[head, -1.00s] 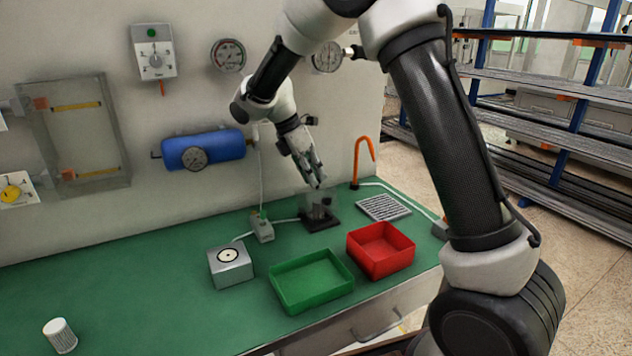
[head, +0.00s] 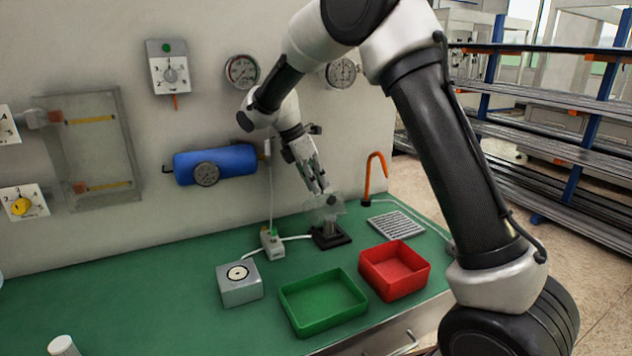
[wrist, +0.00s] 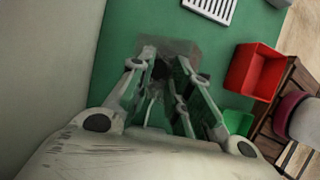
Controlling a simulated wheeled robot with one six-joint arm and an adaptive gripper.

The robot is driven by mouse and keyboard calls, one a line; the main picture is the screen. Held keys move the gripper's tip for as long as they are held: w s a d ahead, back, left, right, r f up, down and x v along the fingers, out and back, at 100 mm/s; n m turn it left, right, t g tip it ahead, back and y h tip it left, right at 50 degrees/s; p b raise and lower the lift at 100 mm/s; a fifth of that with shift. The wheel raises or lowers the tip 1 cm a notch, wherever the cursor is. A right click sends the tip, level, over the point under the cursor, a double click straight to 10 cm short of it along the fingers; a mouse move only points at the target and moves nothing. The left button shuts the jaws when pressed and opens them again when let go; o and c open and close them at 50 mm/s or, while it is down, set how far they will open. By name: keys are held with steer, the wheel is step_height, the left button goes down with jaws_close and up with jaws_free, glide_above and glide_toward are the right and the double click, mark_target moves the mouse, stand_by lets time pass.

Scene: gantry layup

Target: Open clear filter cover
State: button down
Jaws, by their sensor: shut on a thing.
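The clear filter cover (head: 318,213) is a see-through piece with a dark spot on it, tilted above a small grey post on a black base (head: 342,240) at the back of the green bench. My gripper (head: 324,192) is above the base, its fingers pointing down and shut on the cover's upper part. In the wrist view my gripper (wrist: 168,62) reaches to the cover (wrist: 183,46), which shows as a hazy see-through patch. The exact grip point is hard to make out, and I cannot tell whether the cover still touches the base.
A green tray (head: 300,325) and a red tray (head: 366,277) stand in front. A grey box (head: 240,296) and a small cabled box (head: 272,243) lie left. A vent grille (head: 397,224) and orange hook (head: 368,175) are right. A blue tank (head: 215,160) hangs on the wall.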

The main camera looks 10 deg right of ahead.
steer(key=shift+d+f, duration=0.2)
steer(key=shift+f, duration=0.25)
steer(key=c, duration=1.3)
jaws_free()
steer(key=shift+d, duration=0.1)
steer(key=shift+w+r, duration=0.1)
